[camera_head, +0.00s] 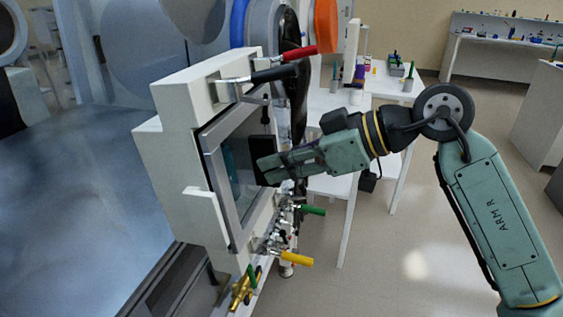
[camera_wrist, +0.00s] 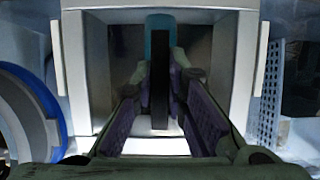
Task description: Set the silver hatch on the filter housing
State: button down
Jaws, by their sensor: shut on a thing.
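The silver hatch (camera_head: 213,165) is a metal-framed panel with a dark glossy middle. It stands upright at the front of the white filter housing (camera_head: 173,155), within or against its opening; I cannot tell whether it is fully seated. A black upright handle (camera_head: 264,169) stands out from its face. My gripper (camera_head: 268,171) comes from the right and is shut on this handle. In the wrist view the fingers (camera_wrist: 160,112) close around the dark handle (camera_wrist: 160,85), with the pale frame (camera_wrist: 247,75) around them. A teal patch shows in the panel, perhaps a reflection.
Clamps with red (camera_head: 300,53) and black (camera_head: 274,74) handles sit on the housing's top; green (camera_head: 313,210) and yellow (camera_head: 296,259) ones sit low at the front. A brass fitting (camera_head: 241,288) is below. White tables (camera_head: 333,187) stand behind; the floor at right is open.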

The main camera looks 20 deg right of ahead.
jog(key=c, duration=1.5)
grip_release()
jog(key=shift+c, duration=0.2)
jog(key=v, duration=1.2)
